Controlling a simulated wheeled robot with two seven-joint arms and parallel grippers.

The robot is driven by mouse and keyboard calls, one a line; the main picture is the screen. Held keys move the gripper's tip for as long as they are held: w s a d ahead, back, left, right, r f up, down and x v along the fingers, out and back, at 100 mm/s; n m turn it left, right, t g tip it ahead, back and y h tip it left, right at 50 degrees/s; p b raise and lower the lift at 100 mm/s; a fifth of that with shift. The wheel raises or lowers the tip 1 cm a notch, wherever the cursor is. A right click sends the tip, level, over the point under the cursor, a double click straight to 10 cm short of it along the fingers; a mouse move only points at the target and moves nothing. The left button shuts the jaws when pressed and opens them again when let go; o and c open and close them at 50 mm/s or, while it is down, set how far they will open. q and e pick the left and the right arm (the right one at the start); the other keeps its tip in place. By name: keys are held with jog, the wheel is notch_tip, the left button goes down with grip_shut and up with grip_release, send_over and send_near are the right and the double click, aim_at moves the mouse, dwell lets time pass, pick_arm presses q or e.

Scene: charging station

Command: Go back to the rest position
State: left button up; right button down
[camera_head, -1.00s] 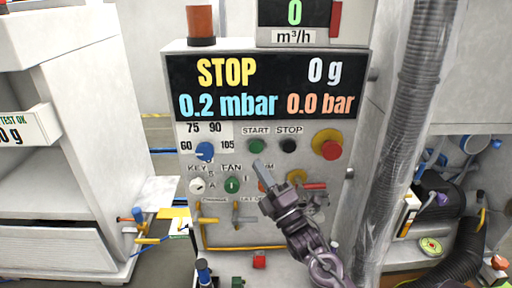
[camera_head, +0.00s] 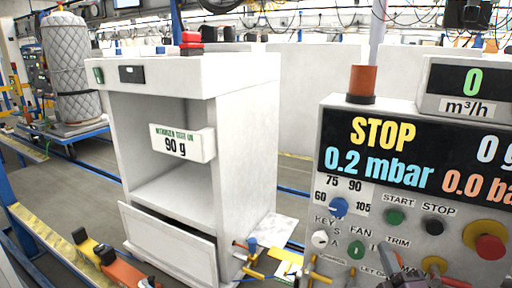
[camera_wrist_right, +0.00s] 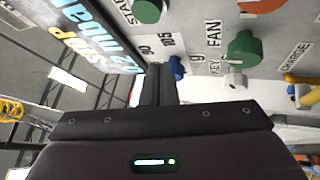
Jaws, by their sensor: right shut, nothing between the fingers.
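The charging station's control panel (camera_head: 330,236) stands at the right of the head view. Its display (camera_head: 400,150) reads STOP and 0.2 mbar. My right gripper (camera_head: 391,262) shows only in part at the bottom edge, in front of the lower panel. In the right wrist view its dark fingers (camera_wrist_right: 160,82) are shut together and empty, with the blue knob (camera_wrist_right: 176,68) beside their tips. Whether they touch the knob is unclear. My left gripper is not in view.
A white cabinet (camera_head: 250,140) with a "90 g" sign (camera_head: 182,144) stands left of the panel, its lower drawer (camera_head: 165,245) tilted out. A quilted tank (camera_head: 70,70) stands at the far left. Grey floor lies between them.

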jog(key=s+a+f+m+g, duration=0.4)
jog(key=s+f+m+g, duration=0.15)
jog(key=f, duration=0.25)
jog(key=s+a+f+m+g, duration=0.4)
jog(key=a+f+m+g, duration=0.15)
jog(key=f+g, duration=0.2)
jog(key=s+a+f+m+g, duration=0.1)
jog(key=s+f+m+g, duration=0.15)
jog(key=s, duration=0.25)
jog(key=s+a+f+m+g, duration=0.1)
jog(key=s+a+m+g, duration=0.15)
jog(key=s, duration=0.35)
notch_tip(320, 180, down, 29)
jog(key=s+n+g+b, duration=0.1)
jog(key=g, duration=0.1)
jog(key=s+d+f, duration=0.2)
jog(key=s+f, duration=0.8)
jog(key=s+d+f+g+b, duration=0.1)
jog(key=s+d+f, duration=0.1)
jog(key=s+f, duration=0.8)
jog(key=shift+s+d+f, duration=0.15)
jog(key=shift+d+f, duration=0.1)
jog(key=shift+f, duration=0.1)
